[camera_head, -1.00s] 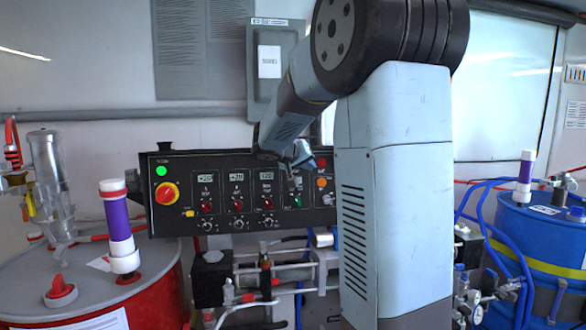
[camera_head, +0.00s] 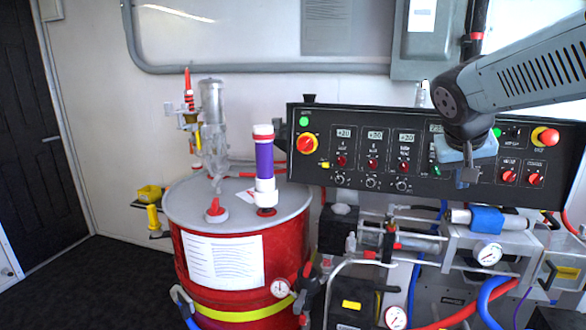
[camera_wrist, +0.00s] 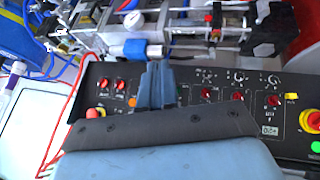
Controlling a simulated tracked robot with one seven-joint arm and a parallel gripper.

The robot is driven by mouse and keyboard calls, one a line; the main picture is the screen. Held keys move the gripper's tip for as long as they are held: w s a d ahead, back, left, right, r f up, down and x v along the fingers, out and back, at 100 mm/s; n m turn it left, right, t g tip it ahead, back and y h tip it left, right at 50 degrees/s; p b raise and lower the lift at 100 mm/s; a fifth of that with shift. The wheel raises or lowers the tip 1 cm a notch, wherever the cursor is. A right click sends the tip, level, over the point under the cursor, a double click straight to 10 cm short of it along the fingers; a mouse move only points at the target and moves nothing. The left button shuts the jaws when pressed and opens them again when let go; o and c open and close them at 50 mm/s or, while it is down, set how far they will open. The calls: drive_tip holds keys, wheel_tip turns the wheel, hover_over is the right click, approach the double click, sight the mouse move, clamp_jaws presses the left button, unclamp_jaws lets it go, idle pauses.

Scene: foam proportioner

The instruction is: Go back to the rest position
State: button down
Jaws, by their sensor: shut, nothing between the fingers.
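My gripper (camera_head: 468,176) is shut and empty. It points down in front of the right half of the black control panel (camera_head: 345,150). It hides some of the panel's controls, and I cannot tell whether it touches the panel. In the wrist view the blue-grey fingers (camera_wrist: 157,84) are together with nothing between them, and the panel (camera_wrist: 225,125) shows upside down behind them. My arm enters the head view from the right edge.
A red drum (camera_head: 240,255) with a grey lid stands left of the panel. It carries a purple and white tube (camera_head: 264,165). Pumps, gauges (camera_head: 488,255) and hoses fill the space below the panel. Dark floor (camera_head: 95,285) lies clear at the left, by a black door (camera_head: 35,130).

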drive_tip(key=s+a+f+n+y, duration=0.2)
drive_tip(key=s+a+f+y, duration=0.2)
drive_tip(key=s+a, duration=0.6)
drive_tip(key=shift+s+n+t+y, duration=0.3)
drive_tip(key=shift+s+n, duration=0.1)
drive_tip(key=shift+s, duration=0.3)
drive_tip(key=shift+d, duration=0.1)
